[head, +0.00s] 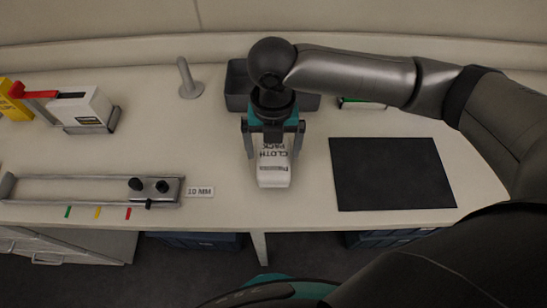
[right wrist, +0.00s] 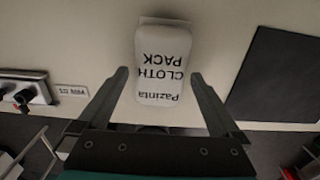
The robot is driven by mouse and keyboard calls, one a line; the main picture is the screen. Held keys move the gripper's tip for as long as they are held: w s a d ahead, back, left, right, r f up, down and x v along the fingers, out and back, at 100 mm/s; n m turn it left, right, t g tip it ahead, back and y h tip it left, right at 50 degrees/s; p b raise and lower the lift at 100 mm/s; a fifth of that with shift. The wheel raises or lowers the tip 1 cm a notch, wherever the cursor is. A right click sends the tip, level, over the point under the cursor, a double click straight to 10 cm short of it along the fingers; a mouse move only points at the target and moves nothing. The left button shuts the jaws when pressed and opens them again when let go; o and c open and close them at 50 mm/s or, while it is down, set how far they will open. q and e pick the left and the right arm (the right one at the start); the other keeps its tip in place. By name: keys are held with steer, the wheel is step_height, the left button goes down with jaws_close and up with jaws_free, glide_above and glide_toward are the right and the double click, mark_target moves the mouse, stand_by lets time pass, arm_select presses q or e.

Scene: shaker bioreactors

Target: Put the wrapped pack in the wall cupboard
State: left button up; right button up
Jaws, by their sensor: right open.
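The wrapped pack (head: 273,168) is white with black lettering reading "CLOTH PACK" and lies on the bench near its front edge. It also shows in the right wrist view (right wrist: 163,62). My right gripper (head: 273,150) is open above the pack, with its fingers on either side. In the right wrist view the open fingers (right wrist: 163,85) reach toward the pack's near end, with gaps to both sides of it. My left gripper is not in view. The wall cupboard is not in view.
A black mat (head: 391,174) lies right of the pack. A dark grey bin (head: 238,86) stands behind my right gripper.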

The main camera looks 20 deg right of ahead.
step_height(320, 180, down, 3)
steer(key=shift+d+r, duration=0.1)
steer(key=c, duration=1.1)
steer(key=shift+r, duration=0.1)
steer(key=shift+c, duration=0.2)
